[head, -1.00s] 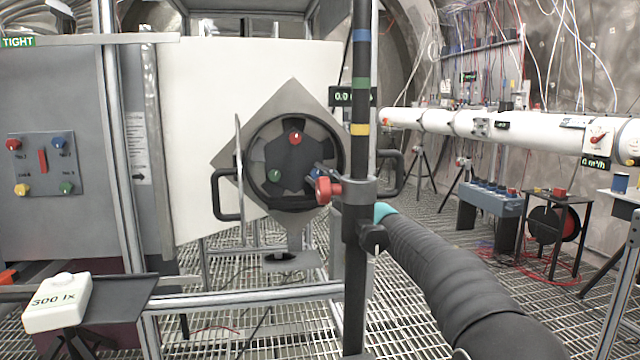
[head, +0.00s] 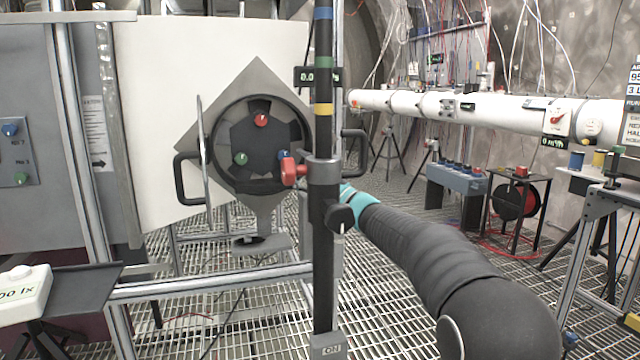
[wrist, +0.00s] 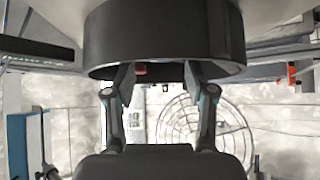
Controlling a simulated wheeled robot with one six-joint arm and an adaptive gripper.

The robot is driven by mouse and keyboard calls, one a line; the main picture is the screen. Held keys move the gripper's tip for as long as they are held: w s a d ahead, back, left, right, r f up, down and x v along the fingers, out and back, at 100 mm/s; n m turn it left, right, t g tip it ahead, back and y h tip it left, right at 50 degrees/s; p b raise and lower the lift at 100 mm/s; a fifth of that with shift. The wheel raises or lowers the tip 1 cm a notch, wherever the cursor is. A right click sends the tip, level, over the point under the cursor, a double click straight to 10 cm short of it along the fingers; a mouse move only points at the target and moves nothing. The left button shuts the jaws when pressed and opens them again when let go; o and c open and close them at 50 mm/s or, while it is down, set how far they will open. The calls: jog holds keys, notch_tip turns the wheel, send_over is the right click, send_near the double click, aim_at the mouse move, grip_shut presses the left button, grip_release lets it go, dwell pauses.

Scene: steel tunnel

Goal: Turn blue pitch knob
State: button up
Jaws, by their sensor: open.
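The round black housing (head: 262,183) stands on a grey diamond-shaped plate (head: 257,75), with a red knob (head: 261,120) at its top and a green knob (head: 240,158) at its lower left. The blue knob (head: 283,155) shows at its lower right, partly hidden by a red clamp lever. In the wrist view my gripper (wrist: 158,78) is open, its two fingers spread at the rim of the dark housing (wrist: 165,35). A small red part (wrist: 140,69) shows between them. The blue knob cannot be made out there. In the head view the pole and clamp hide my gripper.
A dark upright pole (head: 323,255) with a clamp and red lever (head: 291,171) stands in front of the housing. Black handles (head: 186,180) flank the housing. A white pipe (head: 420,104) and a small table (head: 517,180) stand at the right over grated floor.

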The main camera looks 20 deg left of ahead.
jog(key=v, duration=0.8)
jog(key=shift+d, duration=0.1)
